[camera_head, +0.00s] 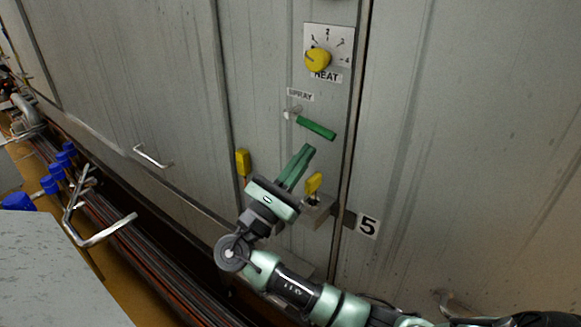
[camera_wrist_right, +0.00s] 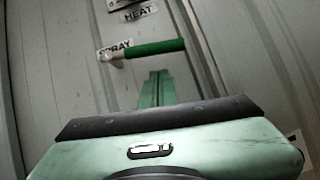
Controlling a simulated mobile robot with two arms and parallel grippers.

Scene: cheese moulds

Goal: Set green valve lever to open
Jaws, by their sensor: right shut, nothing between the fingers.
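The green valve lever (camera_head: 316,128) is on the grey metal panel, just below the SPRAY label (camera_head: 300,95). It slopes down to the right from its pale pivot (camera_head: 292,112). In the right wrist view the lever (camera_wrist_right: 154,48) lies nearly level, above the fingertips. My right gripper (camera_head: 306,151) is shut and empty, its green fingers pointing up at the lever from below. A small gap shows between fingertips and lever in the head view; their depth apart is hard to tell. The right gripper also shows in the right wrist view (camera_wrist_right: 157,76). My left gripper is not in view.
A yellow HEAT knob (camera_head: 317,60) on a white dial sits above the lever. Two yellow handles (camera_head: 243,162) (camera_head: 313,184) flank my right gripper. A label 5 (camera_head: 368,225) is at the lower right. Pipes and blue caps (camera_head: 50,185) run along the lower left.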

